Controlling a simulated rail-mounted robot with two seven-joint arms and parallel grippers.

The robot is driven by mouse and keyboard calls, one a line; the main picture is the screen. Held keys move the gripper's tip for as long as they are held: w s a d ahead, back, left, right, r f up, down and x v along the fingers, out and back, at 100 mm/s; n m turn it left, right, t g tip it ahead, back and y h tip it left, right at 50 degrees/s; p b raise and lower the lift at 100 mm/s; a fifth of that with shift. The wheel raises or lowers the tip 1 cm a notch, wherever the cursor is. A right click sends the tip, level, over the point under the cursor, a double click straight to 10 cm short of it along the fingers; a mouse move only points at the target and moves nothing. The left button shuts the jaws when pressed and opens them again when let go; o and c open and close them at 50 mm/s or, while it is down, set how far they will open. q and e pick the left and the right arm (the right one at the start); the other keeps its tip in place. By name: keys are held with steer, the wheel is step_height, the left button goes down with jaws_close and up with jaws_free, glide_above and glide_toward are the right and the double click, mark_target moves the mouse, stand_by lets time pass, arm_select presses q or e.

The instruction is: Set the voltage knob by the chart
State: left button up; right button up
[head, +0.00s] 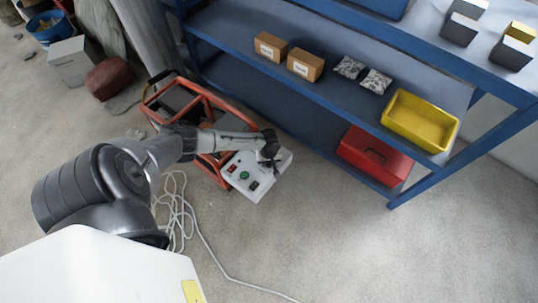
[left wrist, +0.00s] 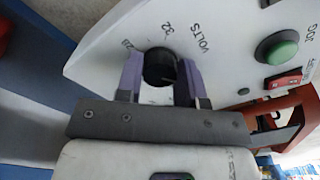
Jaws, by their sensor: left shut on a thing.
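The black voltage knob (left wrist: 160,68) sits on the white control panel (left wrist: 230,30) in the left wrist view. The panel prints "VOLTS" and numbers around the knob; one looks like 32 and another is partly covered. My left gripper (left wrist: 162,78) has its two purple-grey fingers on either side of the knob, shut on it. In the head view the left gripper (head: 268,155) reaches down onto the panel (head: 262,187) of the orange-framed welder (head: 205,120), and the knob is hidden there. I cannot make out a chart in either view. My right gripper is not in view.
A green button (left wrist: 276,47) and red switch (left wrist: 283,82) are beside the knob. A blue shelf (head: 300,110) with boxes, a yellow bin (head: 420,118) and a red toolbox (head: 375,155) stands close behind. A white cable (head: 180,215) lies on the floor; the front right floor is clear.

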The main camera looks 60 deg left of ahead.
arm_select(q)
steer(key=m+p, duration=0.1)
steer(key=p, duration=0.2)
steer(key=shift+r, duration=0.3)
steer(key=shift+f+m+p, duration=0.1)
steer(key=shift+m+p, duration=0.45)
steer(key=shift+m, duration=0.55)
steer(key=m+p, duration=0.1)
steer(key=m, duration=0.4)
steer(key=shift+f, duration=0.15)
steer(key=shift+m, duration=1.3)
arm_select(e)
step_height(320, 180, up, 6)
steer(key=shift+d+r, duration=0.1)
arm_select(q)
steer(key=o, duration=0.9)
